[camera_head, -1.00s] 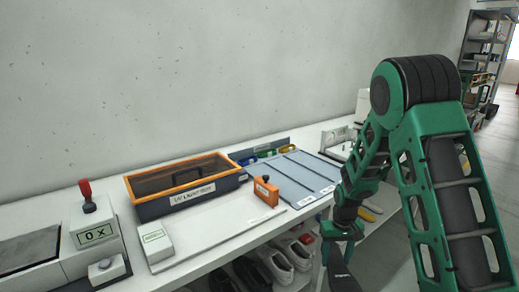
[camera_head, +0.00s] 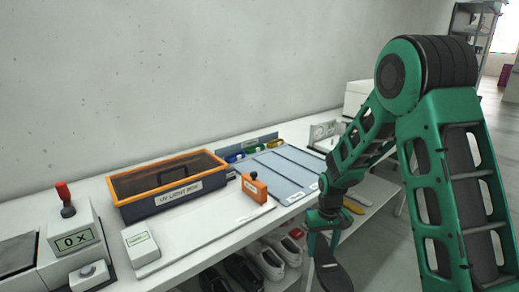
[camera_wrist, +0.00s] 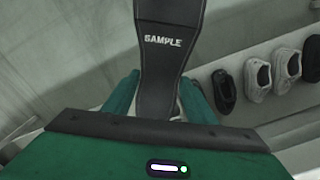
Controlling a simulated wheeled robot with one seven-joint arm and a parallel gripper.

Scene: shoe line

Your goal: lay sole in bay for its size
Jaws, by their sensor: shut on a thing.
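A dark sole (camera_head: 330,270) hangs from my gripper (camera_head: 322,232), in front of the table's front edge. The wrist view shows the sole (camera_wrist: 170,50), marked "SAMPLE", between the two green fingers of my gripper (camera_wrist: 160,100). My gripper is shut on one end of the sole. The grey-blue board (camera_head: 285,172) on the table has bays split by dark strips, with small white labels along its front edge. The label writing is too small to read. The bays look empty. My gripper is to the front right of the board.
An orange-rimmed UV light box (camera_head: 130,205), an orange block with a black knob (camera_head: 256,190) and a counter box reading "0 X" (camera_head: 75,238) stand on the table left of the board. Shoes (camera_head: 265,260) sit on a shelf below. A white wall is behind.

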